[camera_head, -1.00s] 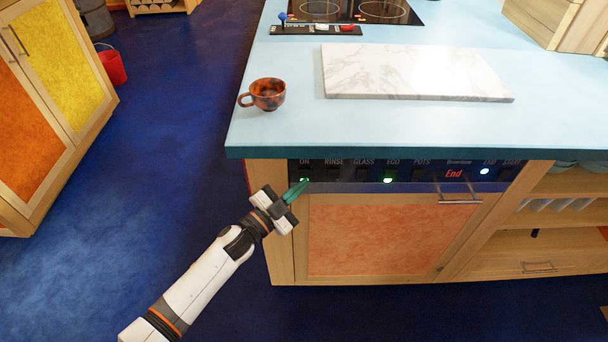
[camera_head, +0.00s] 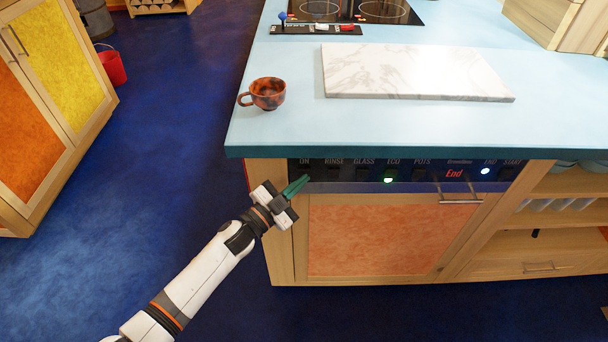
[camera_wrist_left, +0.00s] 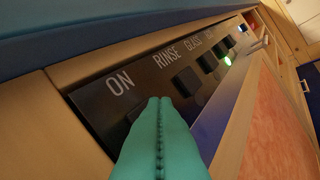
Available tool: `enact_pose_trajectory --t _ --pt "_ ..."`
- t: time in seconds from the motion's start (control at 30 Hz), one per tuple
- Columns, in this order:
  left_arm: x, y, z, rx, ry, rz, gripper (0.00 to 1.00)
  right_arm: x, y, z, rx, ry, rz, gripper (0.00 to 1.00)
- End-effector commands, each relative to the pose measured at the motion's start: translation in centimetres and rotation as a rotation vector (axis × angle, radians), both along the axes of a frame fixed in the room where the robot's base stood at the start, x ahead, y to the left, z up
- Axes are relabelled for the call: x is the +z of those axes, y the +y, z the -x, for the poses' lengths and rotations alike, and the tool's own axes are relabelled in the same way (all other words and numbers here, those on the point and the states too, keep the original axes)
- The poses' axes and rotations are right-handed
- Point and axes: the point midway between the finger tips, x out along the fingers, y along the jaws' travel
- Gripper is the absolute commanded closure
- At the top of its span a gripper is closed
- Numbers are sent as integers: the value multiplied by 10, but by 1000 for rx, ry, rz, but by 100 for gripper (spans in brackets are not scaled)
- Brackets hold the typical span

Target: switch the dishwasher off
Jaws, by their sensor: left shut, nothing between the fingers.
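The dishwasher's dark control panel (camera_head: 345,187) runs under the worktop edge, above its orange door (camera_head: 372,240). Its labels include ON, RINSE, GLASS, ECO and POTS. In the left wrist view the shut fingers (camera_wrist_left: 159,100) cover most of the ON button, beside the RINSE button (camera_wrist_left: 186,82). I cannot tell whether they touch it. My right gripper is not in view.
The light blue worktop (camera_head: 290,130) overhangs the panel. A brown mug (camera_head: 267,94) and a marble board (camera_head: 415,72) stand on it. The door handle (camera_head: 460,201) sticks out at the right. The blue floor (camera_head: 170,170) on the left is clear.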

Motion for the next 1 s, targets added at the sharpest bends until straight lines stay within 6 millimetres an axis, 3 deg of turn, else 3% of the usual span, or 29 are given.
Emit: enact_pose_trajectory --t 0.37,1.0 --pt "0 0 -3 0 1 0 100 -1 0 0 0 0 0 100" --pt "0 0 12 0 0 0 100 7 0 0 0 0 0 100"
